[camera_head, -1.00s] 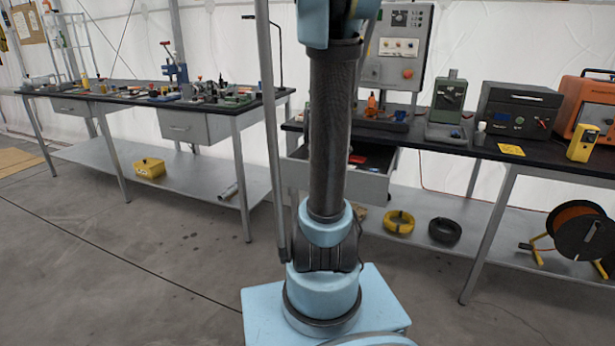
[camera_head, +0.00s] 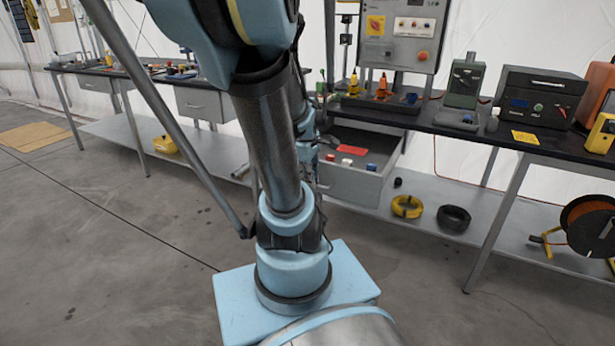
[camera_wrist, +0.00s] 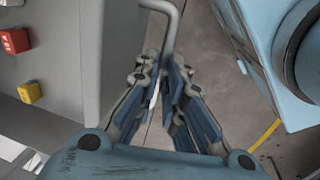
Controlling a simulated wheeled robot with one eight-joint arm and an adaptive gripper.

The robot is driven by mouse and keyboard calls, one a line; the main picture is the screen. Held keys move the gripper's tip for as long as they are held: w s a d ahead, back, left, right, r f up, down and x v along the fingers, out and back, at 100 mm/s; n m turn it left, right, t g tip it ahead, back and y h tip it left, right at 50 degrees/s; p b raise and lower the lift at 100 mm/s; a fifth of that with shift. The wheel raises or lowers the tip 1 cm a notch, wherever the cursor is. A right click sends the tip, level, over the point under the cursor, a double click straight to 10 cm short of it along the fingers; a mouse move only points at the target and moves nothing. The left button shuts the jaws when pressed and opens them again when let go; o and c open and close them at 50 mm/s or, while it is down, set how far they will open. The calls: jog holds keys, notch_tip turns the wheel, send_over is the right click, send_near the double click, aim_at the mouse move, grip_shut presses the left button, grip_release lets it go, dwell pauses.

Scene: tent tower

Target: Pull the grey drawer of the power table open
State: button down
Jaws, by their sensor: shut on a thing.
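The grey drawer (camera_head: 348,183) of the power table (camera_head: 440,122) stands open in the head view, its inside showing from above. A red flat piece and several small blocks lie in it. In the wrist view the drawer's front wall (camera_wrist: 105,55) runs down the left, with a red block (camera_wrist: 14,40) and a yellow block (camera_wrist: 29,92) behind it. The grey bar handle (camera_wrist: 172,22) comes down between the fingers of my gripper (camera_wrist: 174,85), which is shut on it.
A yellow coil (camera_head: 406,207) and a black coil (camera_head: 454,217) lie on the shelf below, near a cable reel (camera_head: 588,230). A control panel (camera_head: 399,35) stands on the tabletop. A second bench (camera_head: 110,75) stands at left. The floor in front is free.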

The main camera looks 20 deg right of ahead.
jog(key=c, duration=2)
grip_release()
jog(key=shift+w, duration=0.1)
jog(key=shift+o, duration=0.2)
jog(key=shift+r, duration=0.1)
notch_tip(320, 180, up, 12)
jog(key=s+a, duration=0.1)
jog(key=shift+s+a+f, duration=0.2)
jog(key=shift+a+f, duration=0.05)
jog(key=shift+a, duration=0.15)
jog(key=s+a+f+m, duration=0.2)
jog(key=a+f+m, duration=0.2)
jog(key=a+f, duration=0.2)
jog(key=s+a+f+m+y, duration=0.1)
jog(key=s+a+f+m, duration=0.1)
jog(key=a+f+m, duration=0.2)
notch_tip(320, 180, down, 2)
jog(key=shift+s+a+f+t+y, duration=0.1)
jog(key=shift+s+a+t+y, duration=0.25)
jog(key=shift+a, duration=0.85)
